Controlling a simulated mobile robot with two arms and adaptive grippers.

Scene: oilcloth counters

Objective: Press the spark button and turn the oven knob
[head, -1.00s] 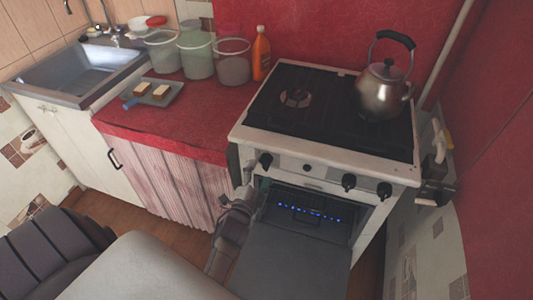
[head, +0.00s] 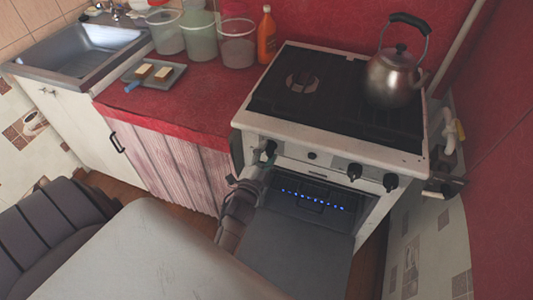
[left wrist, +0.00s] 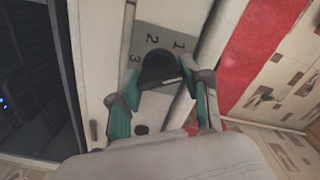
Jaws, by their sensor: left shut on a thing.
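The stove (head: 300,140) has a white front panel with several black knobs. The oven knob (left wrist: 158,68) is dark and round, on a plate marked 1, 2, 3, at the panel's left end; in the head view it shows partly (head: 270,147) behind my gripper. My left gripper (left wrist: 163,88) is shut on this knob, its teal-padded fingers on either side; it also shows in the head view (head: 262,166). The spark button (head: 314,155) is a small dark round spot on the panel, right of the gripped knob. My right gripper is not in view.
The oven door (head: 300,240) hangs open below the panel, and blue flames (head: 312,200) show inside. A kettle (head: 393,78) stands on the hob. Buckets, an orange bottle (head: 266,38) and a tray (head: 155,78) with two sponge-like blocks stand on the red counter (head: 185,110).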

